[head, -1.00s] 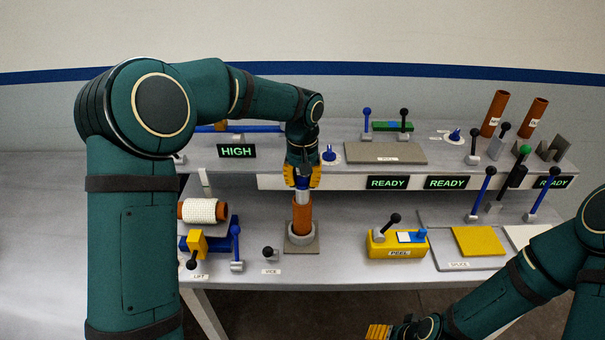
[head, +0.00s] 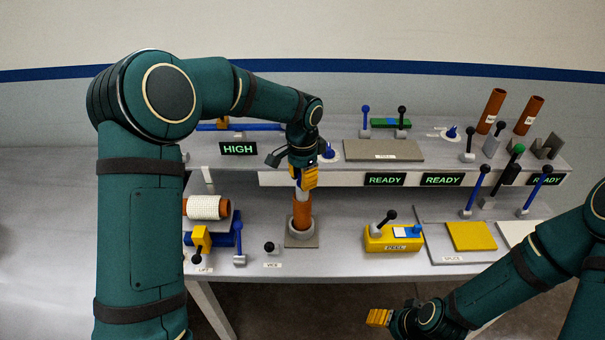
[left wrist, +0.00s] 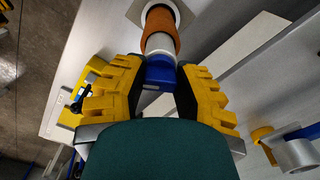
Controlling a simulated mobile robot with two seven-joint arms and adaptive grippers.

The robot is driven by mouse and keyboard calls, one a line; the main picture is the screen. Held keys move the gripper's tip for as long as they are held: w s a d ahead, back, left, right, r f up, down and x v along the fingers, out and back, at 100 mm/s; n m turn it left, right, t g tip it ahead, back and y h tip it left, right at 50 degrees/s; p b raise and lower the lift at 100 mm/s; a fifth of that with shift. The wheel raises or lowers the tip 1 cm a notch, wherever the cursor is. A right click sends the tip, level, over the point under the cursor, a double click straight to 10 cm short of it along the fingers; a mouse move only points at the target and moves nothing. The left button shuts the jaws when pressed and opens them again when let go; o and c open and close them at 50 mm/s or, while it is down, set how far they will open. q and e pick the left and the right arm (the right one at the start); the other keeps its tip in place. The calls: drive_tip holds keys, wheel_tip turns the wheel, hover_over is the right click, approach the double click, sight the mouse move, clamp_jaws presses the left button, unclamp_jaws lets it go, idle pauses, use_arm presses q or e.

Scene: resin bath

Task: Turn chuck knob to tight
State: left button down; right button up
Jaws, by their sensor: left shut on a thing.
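My left gripper (head: 303,178) points down in front of the shelf, over an upright orange tube (head: 302,214). It is shut on a blue block (left wrist: 160,72), seen between its yellow fingers in the left wrist view. A pale collar (left wrist: 158,42) lies between the block and the tube. The tube stands in a grey ring (head: 301,233) on the lower bench. A blue knob (head: 328,152) on a white dial is on the shelf just behind the gripper. No label tells me which blue part is the chuck knob. My right gripper (head: 379,318) is low at the front, its jaw gap unclear.
A vice lever (head: 270,248) and a blue-and-yellow lift unit (head: 222,240) with a white roll stand left. Levers, READY signs and a second blue knob (head: 452,132) are farther right.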

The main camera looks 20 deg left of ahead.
use_arm(q)
drive_tip(key=m+p, duration=0.1)
drive_tip(key=m, duration=0.4)
drive_tip(key=shift+s+f, duration=0.1)
drive_tip(key=shift+m+p, duration=0.3)
idle(0.4)
drive_tip(key=c, duration=0.7)
unclamp_jaws()
drive_tip(key=shift+o, duration=0.2)
wheel_tip(320, 180, up, 12)
